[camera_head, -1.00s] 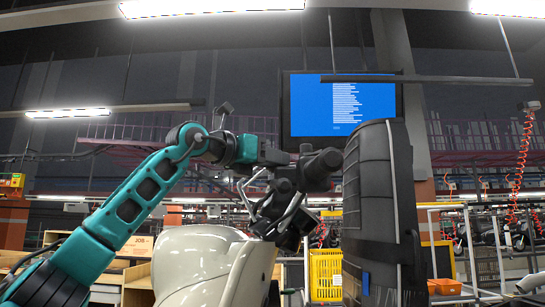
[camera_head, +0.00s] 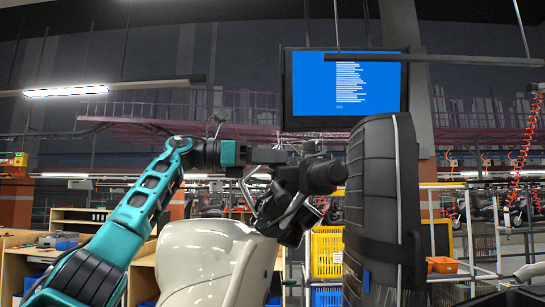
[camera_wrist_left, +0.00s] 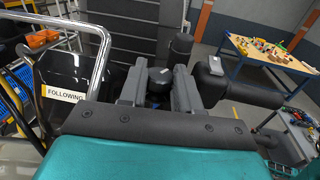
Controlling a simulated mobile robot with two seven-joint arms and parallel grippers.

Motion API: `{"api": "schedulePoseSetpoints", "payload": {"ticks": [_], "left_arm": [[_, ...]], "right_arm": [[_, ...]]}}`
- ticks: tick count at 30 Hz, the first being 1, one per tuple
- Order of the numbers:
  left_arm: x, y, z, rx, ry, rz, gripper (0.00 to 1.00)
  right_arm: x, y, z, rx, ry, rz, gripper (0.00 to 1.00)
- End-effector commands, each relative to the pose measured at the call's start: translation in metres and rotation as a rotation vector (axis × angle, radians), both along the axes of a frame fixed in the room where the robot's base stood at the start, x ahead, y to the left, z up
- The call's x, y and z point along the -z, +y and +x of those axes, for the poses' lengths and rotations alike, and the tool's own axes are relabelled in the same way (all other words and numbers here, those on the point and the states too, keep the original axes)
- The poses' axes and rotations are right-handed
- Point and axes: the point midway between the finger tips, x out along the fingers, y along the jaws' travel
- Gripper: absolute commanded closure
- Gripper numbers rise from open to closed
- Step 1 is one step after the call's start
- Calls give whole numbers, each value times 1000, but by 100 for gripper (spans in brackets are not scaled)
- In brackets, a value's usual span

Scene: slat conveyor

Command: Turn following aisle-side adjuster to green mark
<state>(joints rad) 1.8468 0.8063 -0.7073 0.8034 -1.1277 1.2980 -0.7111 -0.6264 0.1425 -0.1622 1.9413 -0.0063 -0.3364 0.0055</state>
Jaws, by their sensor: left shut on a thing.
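My left gripper (camera_head: 300,200) reaches in from the left, above a cream-coloured shell (camera_head: 205,260) and beside a tall dark ribbed part (camera_head: 372,200). In the left wrist view its two grey fingers (camera_wrist_left: 160,90) stand on either side of a small black knob (camera_wrist_left: 160,76), the adjuster, and are shut on it. A white and yellow label reading FOLLOWING (camera_wrist_left: 65,93) sits on a dark panel left of the fingers. I cannot make out a green mark in either view. My right gripper is not in view.
A bright metal tube (camera_wrist_left: 100,60) curves close along the left of the gripper in the wrist view. A black cylinder (camera_wrist_left: 180,50) stands just beyond the fingers. A yellow crate (camera_head: 326,252) and a screen (camera_head: 345,82) are farther back.

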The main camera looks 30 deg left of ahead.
Motion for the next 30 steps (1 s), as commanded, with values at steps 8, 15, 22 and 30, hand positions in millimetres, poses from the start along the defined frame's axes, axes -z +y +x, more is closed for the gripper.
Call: {"api": "schedulePoseSetpoints", "payload": {"ticks": [8,15,22,30], "left_arm": [[-1,0,0,45,0,1,98],[0,0,0,50,1,3,98],[0,0,0,49,2,4,65],[0,0,1,49,2,4,42]], "right_arm": [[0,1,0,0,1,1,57],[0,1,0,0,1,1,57],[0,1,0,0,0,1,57],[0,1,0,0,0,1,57]]}}
